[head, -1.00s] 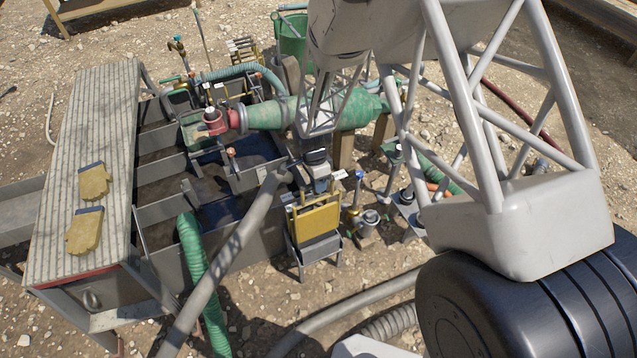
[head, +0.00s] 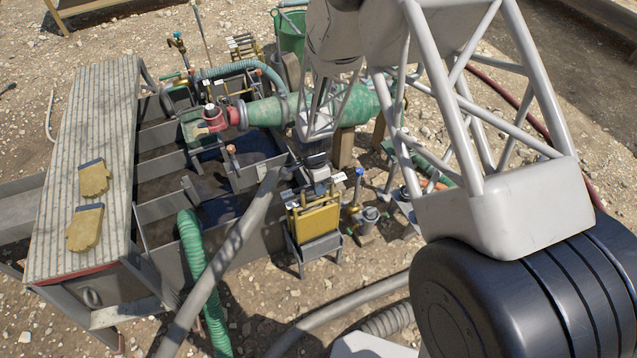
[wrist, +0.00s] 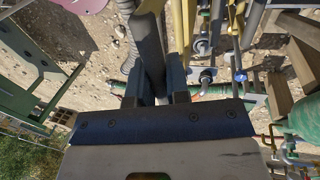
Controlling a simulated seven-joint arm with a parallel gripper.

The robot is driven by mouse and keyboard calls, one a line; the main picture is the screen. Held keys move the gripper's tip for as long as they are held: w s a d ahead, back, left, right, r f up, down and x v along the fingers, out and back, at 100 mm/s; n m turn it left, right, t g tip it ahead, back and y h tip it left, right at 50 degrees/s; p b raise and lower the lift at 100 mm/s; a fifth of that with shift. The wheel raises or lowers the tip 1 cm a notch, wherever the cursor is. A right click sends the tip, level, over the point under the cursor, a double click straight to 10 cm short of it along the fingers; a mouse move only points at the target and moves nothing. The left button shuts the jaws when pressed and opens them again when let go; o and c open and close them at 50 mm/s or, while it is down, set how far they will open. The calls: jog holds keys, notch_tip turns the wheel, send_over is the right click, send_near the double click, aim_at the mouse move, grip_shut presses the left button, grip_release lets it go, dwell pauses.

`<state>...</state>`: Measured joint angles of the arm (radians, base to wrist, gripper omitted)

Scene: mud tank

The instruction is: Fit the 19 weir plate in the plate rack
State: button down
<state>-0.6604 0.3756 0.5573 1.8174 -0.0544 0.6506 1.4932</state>
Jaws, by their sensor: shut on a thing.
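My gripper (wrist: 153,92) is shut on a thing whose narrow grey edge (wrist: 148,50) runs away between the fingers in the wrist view. I take it to be the weir plate, but no number is readable. In the head view my gripper (head: 314,172) is just above and behind the plate rack (head: 316,247), a grey stand on legs. Yellow plates (head: 316,219) stand upright at the rack. Yellow edges (wrist: 182,25) show right of the held thing in the wrist view. Whether the held plate is inside a slot cannot be told; its lower part is hidden.
A grey pipe (head: 217,268) slants past the rack's left side, beside the open tank (head: 160,208). Small valves and fittings (head: 366,218) stand close at the right. A green pump body (head: 265,112) lies behind. Gloves (head: 85,228) lie on the ribbed deck.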

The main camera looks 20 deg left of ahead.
jog(key=shift+f, duration=6.45)
jog(key=c, duration=1)
grip_release()
jog(key=shift+v, duration=3.9)
